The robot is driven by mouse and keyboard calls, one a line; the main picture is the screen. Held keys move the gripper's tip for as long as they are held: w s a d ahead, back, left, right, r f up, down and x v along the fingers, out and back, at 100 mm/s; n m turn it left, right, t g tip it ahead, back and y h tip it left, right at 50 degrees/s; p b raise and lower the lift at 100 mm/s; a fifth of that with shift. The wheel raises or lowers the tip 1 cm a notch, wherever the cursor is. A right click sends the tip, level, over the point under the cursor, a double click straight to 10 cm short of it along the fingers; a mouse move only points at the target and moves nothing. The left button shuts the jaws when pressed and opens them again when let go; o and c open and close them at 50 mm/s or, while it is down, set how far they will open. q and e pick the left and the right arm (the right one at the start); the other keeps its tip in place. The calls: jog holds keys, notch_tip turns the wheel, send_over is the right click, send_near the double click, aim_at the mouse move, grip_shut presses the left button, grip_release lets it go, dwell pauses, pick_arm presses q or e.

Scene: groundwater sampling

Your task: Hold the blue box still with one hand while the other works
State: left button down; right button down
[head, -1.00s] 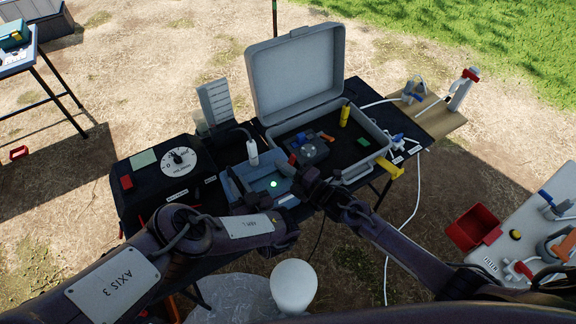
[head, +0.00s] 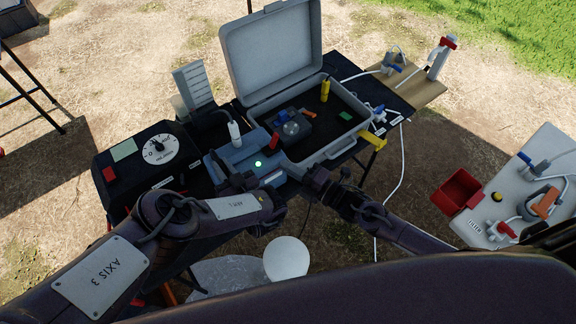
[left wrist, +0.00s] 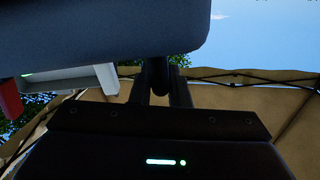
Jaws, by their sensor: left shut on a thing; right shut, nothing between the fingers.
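The blue box (head: 232,156), with a lit green button on its top, sits on the dark table between the dial unit and the open case. My left gripper (head: 246,184) is at the box's near side, shut on it. The fingertips are partly hidden by my own arm. In the left wrist view, the fingers (left wrist: 165,82) reach up to a blue-grey body that fills the top of the picture. My right gripper (head: 318,180) is shut and empty, just right of the box and near the case's front edge.
An open grey case (head: 335,155) holds a dark device (head: 292,128) and a yellow cylinder (head: 325,90). A black dial unit (head: 158,150) stands left. A white round-topped thing (head: 286,258) is below the table. A red bin (head: 460,190) is at the right.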

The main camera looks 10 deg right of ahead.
pick_arm(q)
jog(key=c, duration=1.3)
grip_release()
